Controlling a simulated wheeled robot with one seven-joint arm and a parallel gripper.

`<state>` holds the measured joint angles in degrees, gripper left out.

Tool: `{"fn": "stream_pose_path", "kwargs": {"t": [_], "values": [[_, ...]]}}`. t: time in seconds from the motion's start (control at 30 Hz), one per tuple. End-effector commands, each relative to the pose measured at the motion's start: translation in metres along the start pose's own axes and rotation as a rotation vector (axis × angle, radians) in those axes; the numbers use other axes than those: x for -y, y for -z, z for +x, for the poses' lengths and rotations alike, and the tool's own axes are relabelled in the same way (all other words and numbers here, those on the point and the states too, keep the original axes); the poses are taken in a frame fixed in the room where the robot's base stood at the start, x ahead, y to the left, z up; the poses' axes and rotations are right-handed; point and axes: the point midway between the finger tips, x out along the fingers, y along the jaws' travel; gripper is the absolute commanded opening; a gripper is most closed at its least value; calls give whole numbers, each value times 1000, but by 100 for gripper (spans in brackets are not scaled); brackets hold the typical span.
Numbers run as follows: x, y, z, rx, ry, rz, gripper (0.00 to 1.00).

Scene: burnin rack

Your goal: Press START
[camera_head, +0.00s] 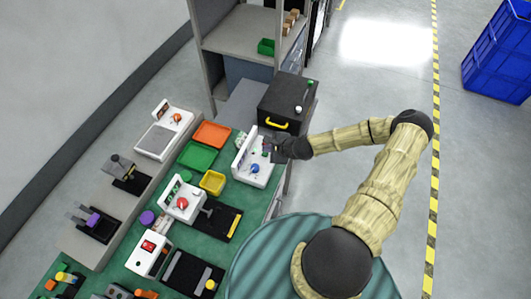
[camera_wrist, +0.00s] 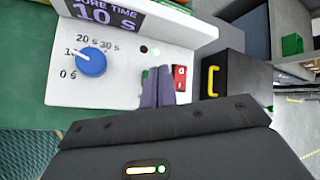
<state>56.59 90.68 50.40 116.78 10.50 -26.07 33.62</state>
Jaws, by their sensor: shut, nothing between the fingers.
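A white control box (camera_head: 247,176) stands at the right edge of the green bench, and its panel (camera_wrist: 120,85) fills much of the wrist view. On it are a blue dial (camera_wrist: 91,62) with its pointer toward the left, a small dark red lamp (camera_wrist: 143,49), a pale lamp (camera_wrist: 156,51) and a red rocker switch (camera_wrist: 180,78). The display (camera_wrist: 100,12) reads 10 S. A sliver of green (camera_wrist: 145,74) shows beside my fingers, mostly hidden; no START label is readable. My gripper (camera_wrist: 158,72) is shut and empty, over the panel left of the red switch; contact cannot be told.
A black box with a yellow handle (camera_head: 277,124) stands right behind the control box. A yellow tray (camera_head: 213,183), green tray (camera_head: 198,156) and other white devices (camera_head: 183,201) crowd the bench to the left. Open floor lies to the right.

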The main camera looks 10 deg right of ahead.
Motion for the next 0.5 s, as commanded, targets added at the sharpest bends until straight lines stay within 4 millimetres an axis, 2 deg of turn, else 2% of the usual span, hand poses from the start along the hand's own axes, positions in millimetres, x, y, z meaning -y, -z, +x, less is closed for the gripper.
{"fn": "stream_pose_path", "kwargs": {"t": [0.5], "values": [[-4, 4, 5, 0, 0, 1, 0]]}}
